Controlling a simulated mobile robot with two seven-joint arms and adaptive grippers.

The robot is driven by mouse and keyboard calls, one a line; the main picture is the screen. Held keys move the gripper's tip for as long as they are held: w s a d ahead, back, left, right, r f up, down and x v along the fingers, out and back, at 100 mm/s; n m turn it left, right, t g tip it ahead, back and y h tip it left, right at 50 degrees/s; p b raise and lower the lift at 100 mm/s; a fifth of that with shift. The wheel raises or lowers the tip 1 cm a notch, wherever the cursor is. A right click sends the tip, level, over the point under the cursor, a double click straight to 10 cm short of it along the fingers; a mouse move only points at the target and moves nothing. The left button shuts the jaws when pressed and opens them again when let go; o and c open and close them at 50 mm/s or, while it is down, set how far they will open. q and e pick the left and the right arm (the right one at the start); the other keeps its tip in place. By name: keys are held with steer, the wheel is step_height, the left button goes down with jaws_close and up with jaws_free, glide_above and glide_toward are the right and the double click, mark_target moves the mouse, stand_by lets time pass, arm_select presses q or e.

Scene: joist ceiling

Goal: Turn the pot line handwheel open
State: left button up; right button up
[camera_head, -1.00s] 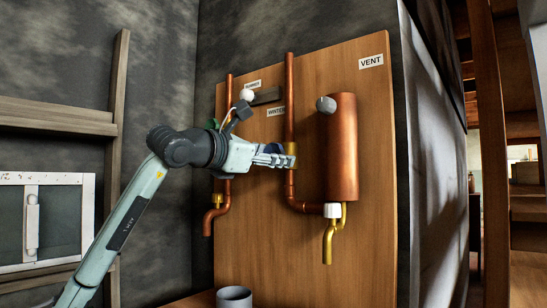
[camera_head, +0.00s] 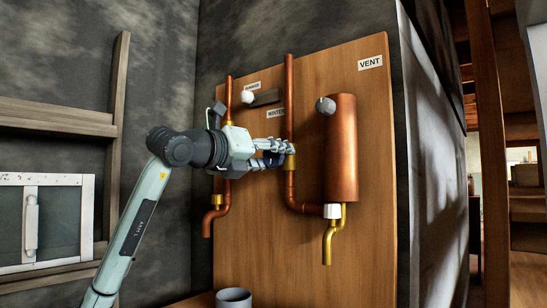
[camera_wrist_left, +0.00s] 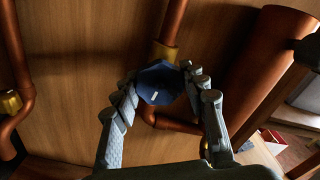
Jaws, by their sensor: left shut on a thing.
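A dark blue handwheel (camera_wrist_left: 160,82) with a small white mark sits on the brass valve body of the middle copper pipe (camera_head: 289,100). In the head view the handwheel (camera_head: 272,161) shows only partly behind my fingers. My left gripper (camera_head: 276,152) reaches in from the left and is shut on it. In the left wrist view the fingers of my left gripper (camera_wrist_left: 163,88) lie on both sides of the wheel. No label naming the pot line is readable. My right gripper is not in view.
A copper cylinder (camera_head: 342,150) with a grey knob (camera_head: 326,105) stands right of the wheel. Another copper pipe (camera_head: 228,195) runs behind my gripper. A white ball knob (camera_head: 247,97) is above it. A grey cup (camera_head: 234,298) stands below. A VENT label (camera_head: 370,62) is at upper right.

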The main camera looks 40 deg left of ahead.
arm_select(q)
steer(key=shift+n, duration=0.9)
steer(key=o, duration=1.2)
steer(key=shift+c, duration=0.2)
steer(key=s, duration=1.2)
steer(key=shift+a, duration=0.45)
